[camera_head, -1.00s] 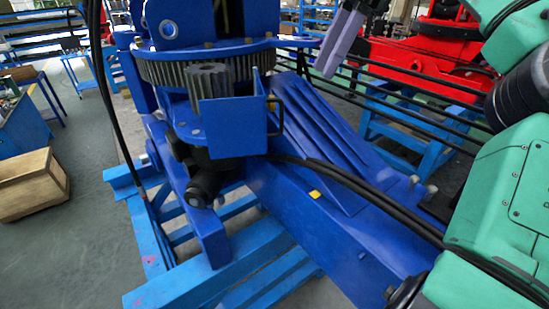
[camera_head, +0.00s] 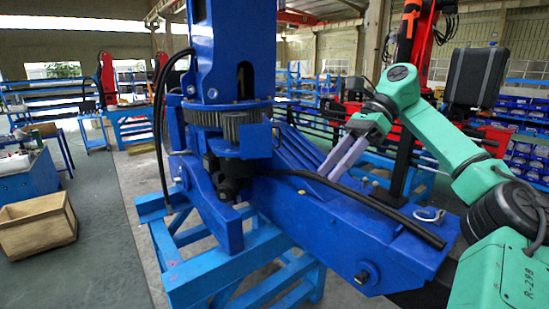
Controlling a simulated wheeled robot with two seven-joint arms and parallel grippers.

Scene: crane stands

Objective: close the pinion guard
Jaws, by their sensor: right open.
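The pinion guard (camera_head: 255,140) is a small flat blue plate on the front of the blue crane column, below the toothed slewing ring (camera_head: 205,117). The grey pinion teeth (camera_head: 232,130) show uncovered to the left of the plate. My right gripper (camera_head: 328,176) comes in from the right on a green arm. Its two lavender fingers are open with a gap between them, pointing down and left, and nothing shows between them. It appears to the right of the guard, apart from it, over the blue beam. My left gripper is out of view.
The long blue crane beam (camera_head: 330,235) with a black hose (camera_head: 355,195) runs to the lower right. A light-blue stand (camera_head: 215,268) carries it. A wooden crate (camera_head: 36,226) sits on the floor at the left. Open floor lies between crate and stand.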

